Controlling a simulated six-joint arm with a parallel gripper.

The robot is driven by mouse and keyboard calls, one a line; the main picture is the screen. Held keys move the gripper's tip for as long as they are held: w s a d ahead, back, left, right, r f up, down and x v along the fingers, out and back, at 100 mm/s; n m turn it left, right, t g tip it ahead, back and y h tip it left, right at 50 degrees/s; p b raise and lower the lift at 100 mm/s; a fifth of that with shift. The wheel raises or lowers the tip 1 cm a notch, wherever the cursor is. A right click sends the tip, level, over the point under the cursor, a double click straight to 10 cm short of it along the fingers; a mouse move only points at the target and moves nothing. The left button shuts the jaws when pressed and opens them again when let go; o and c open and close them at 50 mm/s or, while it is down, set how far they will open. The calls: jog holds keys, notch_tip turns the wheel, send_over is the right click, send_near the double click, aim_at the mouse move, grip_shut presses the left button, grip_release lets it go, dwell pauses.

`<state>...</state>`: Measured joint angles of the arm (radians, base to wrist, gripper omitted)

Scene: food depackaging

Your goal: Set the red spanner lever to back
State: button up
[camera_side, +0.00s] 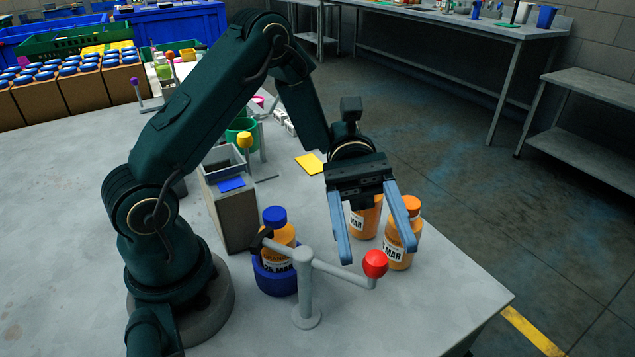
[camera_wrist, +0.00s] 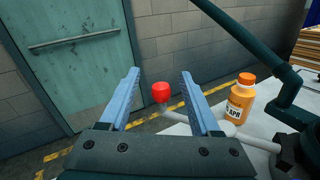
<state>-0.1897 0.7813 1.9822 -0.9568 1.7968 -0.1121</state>
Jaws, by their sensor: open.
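The red spanner lever's ball knob (camera_side: 375,263) sits at the end of a grey arm on a grey post (camera_side: 305,285) near the table's front right edge. The arm points to the right in the side view. My gripper (camera_side: 376,254) is open, with its two blue fingers pointing down near the knob. In the wrist view the red knob (camera_wrist: 161,92) shows between the open fingers (camera_wrist: 160,80), apart from both. A black spanner head (camera_side: 262,240) at the other end of the lever is by the blue-capped bottle (camera_side: 275,235) in a blue holder (camera_side: 272,277).
Two orange-capped bottles (camera_side: 401,236) stand close behind and beside my fingers; a bottle (camera_wrist: 241,98) also shows in the wrist view. The table is clear at the front right.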

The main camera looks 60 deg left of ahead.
aim_at(377, 275)
notch_tip(377, 275, down, 2)
jog(key=shift+x, duration=2.55)
jog(key=shift+f, duration=0.1)
grip_shut()
